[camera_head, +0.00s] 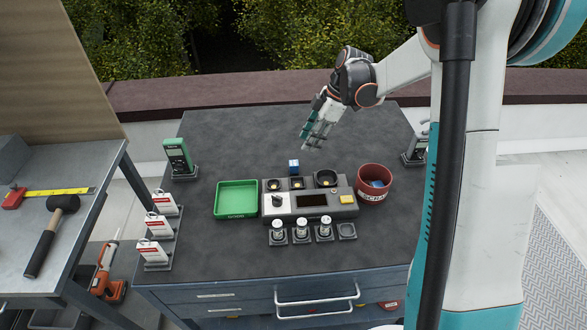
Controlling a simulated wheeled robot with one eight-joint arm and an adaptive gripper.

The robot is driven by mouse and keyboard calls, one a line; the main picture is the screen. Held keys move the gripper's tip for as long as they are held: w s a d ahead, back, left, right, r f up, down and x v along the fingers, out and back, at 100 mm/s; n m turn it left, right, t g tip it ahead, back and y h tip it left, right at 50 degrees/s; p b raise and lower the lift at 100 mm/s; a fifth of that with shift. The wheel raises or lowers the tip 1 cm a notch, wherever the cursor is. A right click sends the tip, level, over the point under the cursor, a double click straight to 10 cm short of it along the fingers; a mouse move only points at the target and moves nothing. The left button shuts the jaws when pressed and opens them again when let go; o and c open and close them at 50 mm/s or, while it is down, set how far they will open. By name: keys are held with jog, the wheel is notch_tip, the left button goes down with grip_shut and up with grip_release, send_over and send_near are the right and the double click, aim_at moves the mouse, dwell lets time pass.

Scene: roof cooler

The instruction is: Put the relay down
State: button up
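A small blue relay (293,166) stands upright at the back edge of the grey tester (311,221), behind its middle round socket. I cannot tell whether it rests on the tester or on the dark bench top. My gripper (312,141) is above the bench, behind and a little right of this relay, and points down. Its fingers look apart, with nothing visible between them. A green tray marked GOOD (221,198) is left of the tester and looks empty. A red SCRAP bin (374,196) is on the right, with something blue inside.
Several clear-topped parts (302,231) stand in a row of holders before the tester. A green meter (178,156) and white tags (156,227) line the bench's left side. Another stand (416,146) is at the right. The back of the bench is mostly clear.

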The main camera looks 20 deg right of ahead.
aim_at(295, 163)
jog(key=b+x, duration=0.1)
jog(key=x, duration=0.5)
jog(key=shift+d, duration=0.1)
jog(key=shift+w+b+x, duration=0.2)
jog(key=shift+b+x, duration=1.15)
jog(key=shift+x, duration=1.25)
jog(key=shift+r, duration=0.15)
grip_shut()
